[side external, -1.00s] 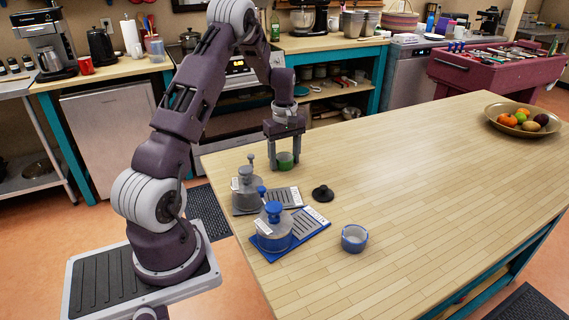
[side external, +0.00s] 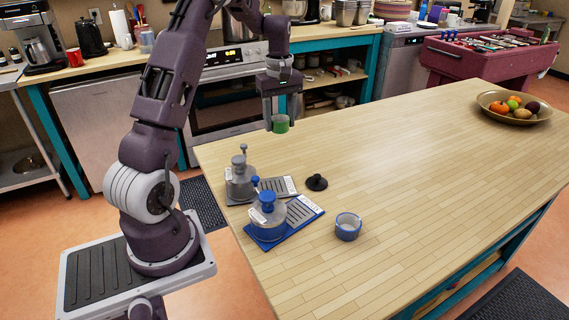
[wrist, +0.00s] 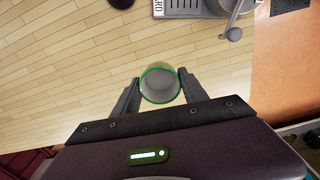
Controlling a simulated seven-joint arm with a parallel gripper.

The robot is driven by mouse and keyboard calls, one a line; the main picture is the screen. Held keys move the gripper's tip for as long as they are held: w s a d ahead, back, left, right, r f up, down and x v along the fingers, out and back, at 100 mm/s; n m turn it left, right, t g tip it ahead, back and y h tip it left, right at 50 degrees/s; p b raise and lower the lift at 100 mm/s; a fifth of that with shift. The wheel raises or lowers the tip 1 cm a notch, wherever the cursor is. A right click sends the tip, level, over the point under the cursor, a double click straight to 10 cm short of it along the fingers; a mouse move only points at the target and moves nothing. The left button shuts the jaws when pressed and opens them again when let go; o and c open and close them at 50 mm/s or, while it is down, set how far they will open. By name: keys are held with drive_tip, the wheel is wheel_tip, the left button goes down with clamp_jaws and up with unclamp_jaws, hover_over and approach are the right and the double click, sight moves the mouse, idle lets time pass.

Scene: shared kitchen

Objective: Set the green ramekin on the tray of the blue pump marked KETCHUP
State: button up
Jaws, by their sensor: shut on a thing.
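The green ramekin (side external: 280,124) is between the two fingers of my gripper (side external: 281,120), which is shut on it and holds it upright above the far left part of the table. In the wrist view the ramekin (wrist: 160,88) looks empty inside, with a finger against each side. The blue pump (side external: 268,216) stands at the table's near left edge. Its flat blue tray (side external: 303,210) has a ribbed grey top with nothing on it and a white label too small to read. My gripper is behind the pump and higher up.
A grey pump (side external: 240,182) with a similar tray (side external: 277,186) stands just behind the blue one; its label ends in "ARD" in the wrist view. A black knobbed lid (side external: 316,182) and a blue ramekin (side external: 348,227) are to the right. A fruit bowl (side external: 513,107) stands far right.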

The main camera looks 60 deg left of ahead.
drive_tip(key=s+d+m, duration=0.2)
drive_tip(key=d+m, duration=0.4)
drive_tip(key=d, duration=0.5)
drive_tip(key=m, duration=0.9)
hover_over(295, 213)
drive_tip(key=f, duration=0.2)
wheel_tip(295, 213, down, 7)
drive_tip(key=shift+r, duration=0.1)
drive_tip(key=o, duration=1.5)
drive_tip(key=shift+o, duration=0.2)
